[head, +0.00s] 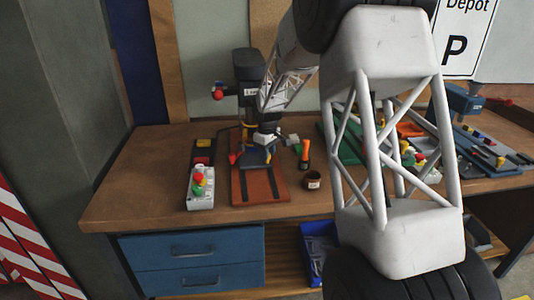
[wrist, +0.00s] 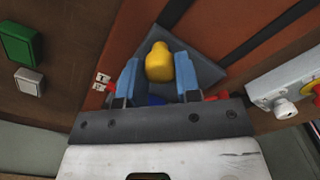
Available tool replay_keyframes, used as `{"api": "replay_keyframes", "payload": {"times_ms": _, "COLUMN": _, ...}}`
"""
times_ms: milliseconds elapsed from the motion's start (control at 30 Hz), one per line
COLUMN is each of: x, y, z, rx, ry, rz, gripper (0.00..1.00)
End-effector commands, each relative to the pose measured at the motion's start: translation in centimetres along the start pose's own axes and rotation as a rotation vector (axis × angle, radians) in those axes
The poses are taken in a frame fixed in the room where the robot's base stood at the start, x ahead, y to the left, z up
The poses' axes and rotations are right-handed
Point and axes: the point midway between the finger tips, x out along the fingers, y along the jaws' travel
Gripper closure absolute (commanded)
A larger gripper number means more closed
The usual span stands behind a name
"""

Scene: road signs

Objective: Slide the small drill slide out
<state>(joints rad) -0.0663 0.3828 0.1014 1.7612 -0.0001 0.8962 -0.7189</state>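The small drill slide (head: 254,160) is a dark blue-grey plate on the orange-brown drill base (head: 267,188), which has dark slots. It also shows in the wrist view as a grey plate (wrist: 206,69). A yellow knob (wrist: 159,62) stands on the slide. My gripper (wrist: 157,72) is over the slide, with its two blue fingers apart on either side of the knob. Gaps show between knob and fingers, so it looks open and not gripping. In the head view my gripper (head: 265,140) partly hides the slide and the knob.
The dark drill column (head: 247,68) rises behind. A white button box (head: 201,197) stands left of the base. An orange-handled tool (head: 304,152) and a brown pot (head: 312,180) are right of it. The wooden bench (head: 130,200) is clear at front left.

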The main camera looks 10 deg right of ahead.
Motion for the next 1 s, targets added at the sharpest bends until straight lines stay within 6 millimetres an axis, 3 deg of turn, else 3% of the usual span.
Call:
{"api": "replay_keyframes", "payload": {"times_ms": 33, "x": 0.0, "y": 0.0, "z": 0.0, "rx": 0.0, "ry": 0.0, "rz": 0.0, "gripper": 0.82}}
{"api": "replay_keyframes", "payload": {"times_ms": 167, "x": 0.0, "y": 0.0, "z": 0.0, "rx": 0.0, "ry": 0.0, "rz": 0.0, "gripper": 1.0}}
{"api": "replay_keyframes", "payload": {"times_ms": 567, "x": 0.0, "y": -0.5, "z": 0.5, "rx": 0.0, "ry": 0.0, "rz": 0.0, "gripper": 1.0}}
{"api": "replay_keyframes", "payload": {"times_ms": 1000, "x": -0.1, "y": -4.1, "z": 4.0, "rx": -0.001, "ry": 0.0, "rz": 0.0, "gripper": 1.0}}
